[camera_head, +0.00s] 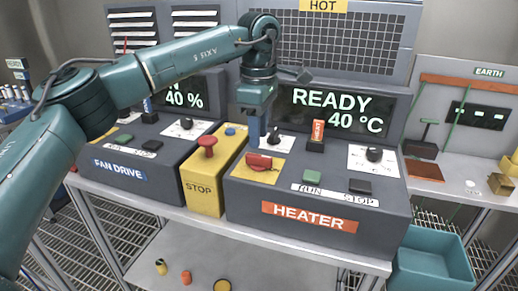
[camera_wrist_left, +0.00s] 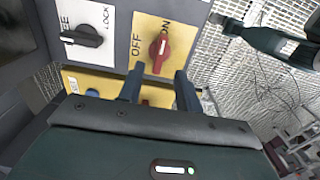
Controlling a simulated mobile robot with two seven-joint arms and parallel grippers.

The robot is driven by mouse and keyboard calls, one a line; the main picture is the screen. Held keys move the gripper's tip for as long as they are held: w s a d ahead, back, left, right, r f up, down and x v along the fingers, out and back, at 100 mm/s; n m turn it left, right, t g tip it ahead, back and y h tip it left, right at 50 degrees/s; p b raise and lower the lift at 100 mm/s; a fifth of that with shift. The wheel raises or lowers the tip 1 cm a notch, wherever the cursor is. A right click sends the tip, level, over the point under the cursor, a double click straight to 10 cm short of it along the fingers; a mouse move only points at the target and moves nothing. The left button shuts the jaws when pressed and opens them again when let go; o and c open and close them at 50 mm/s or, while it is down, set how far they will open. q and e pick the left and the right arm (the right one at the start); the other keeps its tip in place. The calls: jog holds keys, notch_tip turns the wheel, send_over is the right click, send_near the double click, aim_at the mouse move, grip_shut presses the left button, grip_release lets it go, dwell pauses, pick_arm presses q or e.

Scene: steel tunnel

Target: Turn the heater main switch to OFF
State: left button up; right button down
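The heater main switch is a red rotary handle (camera_head: 262,162) on a yellow plate at the left end of the heater console (camera_head: 318,200). In the left wrist view the red handle (camera_wrist_left: 159,52) points to the ON mark; the OFF mark is on its left. My left gripper (camera_head: 254,138) points down just above and behind the switch in the head view. Its two fingers (camera_wrist_left: 158,82) are apart with nothing between them, and the handle lies beyond their tips, apparently untouched. My right gripper does not show.
A black knob (camera_head: 274,138) stands close behind the red switch, near my left fingers. The yellow stop box with a red button (camera_head: 207,145) is to the left. A heat lever (camera_head: 316,135), a green button (camera_head: 312,177) and a dark button (camera_head: 360,186) are to the right.

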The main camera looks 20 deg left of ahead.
aim_at(259, 156)
pick_arm(q)
jog(key=shift+f, duration=2.55)
grip_shut()
